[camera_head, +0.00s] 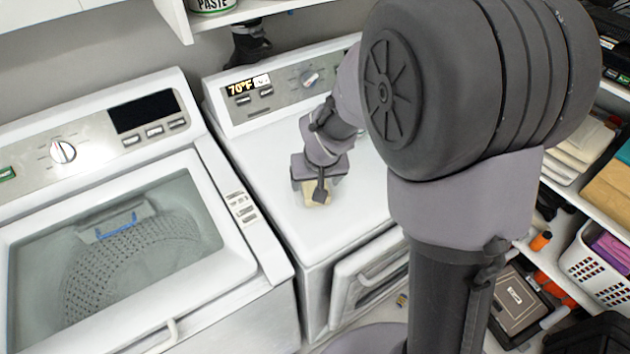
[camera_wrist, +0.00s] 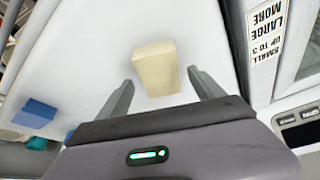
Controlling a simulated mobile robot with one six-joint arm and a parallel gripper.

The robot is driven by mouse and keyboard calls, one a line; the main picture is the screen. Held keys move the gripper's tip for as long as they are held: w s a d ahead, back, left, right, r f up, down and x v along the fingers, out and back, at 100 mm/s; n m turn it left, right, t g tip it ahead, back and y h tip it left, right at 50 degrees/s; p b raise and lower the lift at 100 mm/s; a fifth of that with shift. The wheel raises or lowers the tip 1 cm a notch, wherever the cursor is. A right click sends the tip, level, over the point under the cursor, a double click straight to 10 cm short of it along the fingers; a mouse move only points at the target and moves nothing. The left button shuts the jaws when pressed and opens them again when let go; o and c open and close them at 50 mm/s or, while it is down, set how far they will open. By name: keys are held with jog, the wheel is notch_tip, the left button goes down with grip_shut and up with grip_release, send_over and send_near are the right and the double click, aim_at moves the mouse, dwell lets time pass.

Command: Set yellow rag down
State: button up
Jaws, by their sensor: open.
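The yellow rag (camera_head: 316,194) is a small pale-yellow folded block on the white top of the right-hand machine (camera_head: 270,160). In the wrist view the rag (camera_wrist: 156,68) appears to lie on the white surface, just beyond and partly between the fingertips. My gripper (camera_head: 319,184) points down over the rag and hides part of it in the head view. In the wrist view my gripper (camera_wrist: 161,78) has its two fingers spread, with a visible gap on each side of the rag.
A washer (camera_head: 240,215) with a clear lid stands at left. Shelves with a white basket (camera_head: 590,265) are at right. Blue items (camera_wrist: 35,113) show at left in the wrist view.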

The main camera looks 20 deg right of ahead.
jog(key=s+r+m+p, duration=0.1)
jog(key=s+r, duration=0.4)
jog(key=r, duration=0.3)
jog(key=s+r+p, duration=0.1)
jog(key=s+r, duration=0.4)
jog(key=r, duration=0.2)
jog(key=s+a+r+m+y, duration=0.1)
jog(key=s+a+r, duration=0.1)
jog(key=s, duration=0.5)
jog(key=s+a+r+m+t+y, duration=0.1)
jog(key=s+a+r, duration=0.1)
jog(key=s, duration=0.5)
jog(key=shift+r, duration=0.2)
